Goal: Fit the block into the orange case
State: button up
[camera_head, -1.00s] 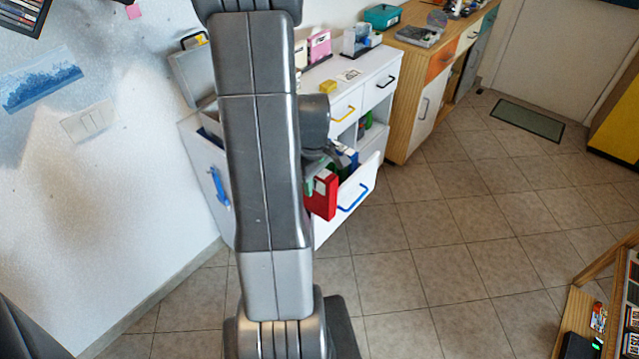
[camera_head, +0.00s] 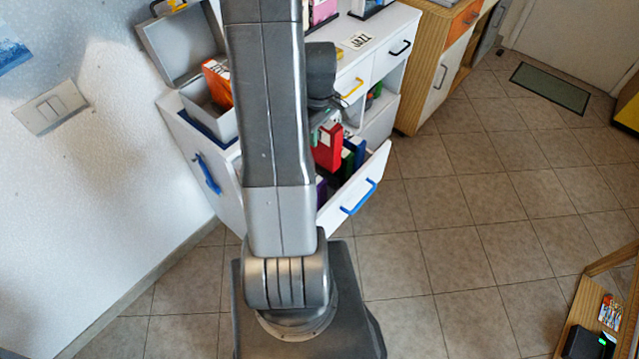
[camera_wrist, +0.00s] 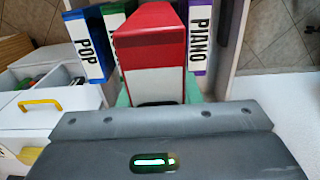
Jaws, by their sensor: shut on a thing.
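The block is red with a white label face (camera_wrist: 150,45) in the wrist view. It also shows in the head view (camera_head: 327,150), over the open drawer. My gripper (camera_wrist: 158,98) is shut on it, with pale green fingertips at its sides; in the head view my gripper (camera_head: 328,112) is partly hidden by my arm. An orange case with a white label (camera_head: 217,82) stands tilted in an open grey box at the left end of the white cabinet. My arm hides part of the box. I cannot tell whether the block touches the cases in the drawer.
The open drawer (camera_head: 362,192) has a blue handle and holds upright cases: a blue POP case (camera_wrist: 86,48), a purple PIANO case (camera_wrist: 200,40) and a green one between them. A JAZZ card (camera_head: 360,41) lies on the cabinet top.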

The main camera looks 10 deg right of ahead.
aim_at(319, 142)
notch_tip(319, 142, down, 4)
jog(key=shift+r+b, duration=0.1)
jog(key=shift+b, duration=0.5)
notch_tip(319, 142, down, 10)
jog(key=b, duration=0.6)
jog(key=shift+b, duration=0.4)
jog(key=shift+f, duration=0.3)
jog(key=o, duration=0.7)
jog(key=shift+r, duration=0.1)
notch_tip(319, 142, up, 12)
jog(key=shift+r+p, duration=0.2)
jog(key=shift+p, duration=0.2)
jog(key=shift+f, duration=0.1)
